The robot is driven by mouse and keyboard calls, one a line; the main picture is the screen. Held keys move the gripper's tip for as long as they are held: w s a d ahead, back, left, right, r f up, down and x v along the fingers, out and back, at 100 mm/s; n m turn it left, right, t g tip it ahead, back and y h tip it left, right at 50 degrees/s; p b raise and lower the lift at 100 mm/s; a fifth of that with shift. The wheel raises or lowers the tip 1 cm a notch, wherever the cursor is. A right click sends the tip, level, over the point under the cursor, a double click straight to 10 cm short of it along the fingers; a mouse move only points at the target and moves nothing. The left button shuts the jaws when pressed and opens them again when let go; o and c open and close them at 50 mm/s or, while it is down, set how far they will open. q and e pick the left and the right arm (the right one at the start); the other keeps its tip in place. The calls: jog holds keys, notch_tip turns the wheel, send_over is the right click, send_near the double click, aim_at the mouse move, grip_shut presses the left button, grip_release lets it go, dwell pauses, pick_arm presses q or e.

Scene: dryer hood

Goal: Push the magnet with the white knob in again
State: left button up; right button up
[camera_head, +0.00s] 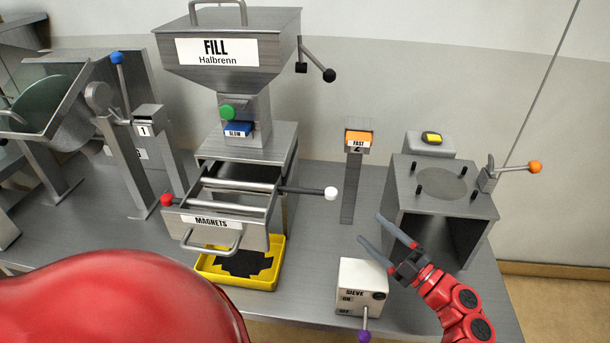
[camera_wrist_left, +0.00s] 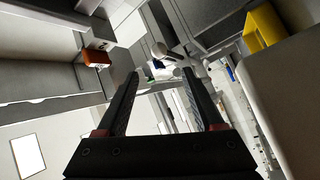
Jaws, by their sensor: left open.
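The white knob (camera_head: 331,193) sits at the end of a dark rod (camera_head: 300,189) that sticks out to the right of the metal magnet drawer (camera_head: 211,222). The drawer stands open, with bright bars across it. My left gripper (camera_head: 370,227) is open and empty, to the right of and nearer than the knob, with a gap between them. Its fingers point up and left. In the left wrist view, a pale round end that looks like the white knob (camera_wrist_left: 160,50) shows beyond the open fingertips. My right gripper is not in view.
A red knob (camera_head: 166,200) is on the drawer's left side. A yellow tray (camera_head: 208,270) lies below. The sieve box (camera_head: 362,284) is near my gripper; the FAST post (camera_head: 353,185) is behind. An open metal box (camera_head: 440,210) with an orange-knobbed lever (camera_head: 535,167) is at right.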

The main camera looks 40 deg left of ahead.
pick_arm(q)
jog(key=p, duration=0.5)
send_near(330, 193)
jog(key=w+a, duration=0.1)
jog(key=a, duration=0.1)
jog(key=p+x, duration=0.2)
jog(key=x, duration=0.9)
jog(key=shift+a+f, duration=0.2)
jog(key=shift+f, duration=0.15)
jog(key=shift+w, duration=0.1)
grip_shut()
jog(key=shift+r, duration=0.15)
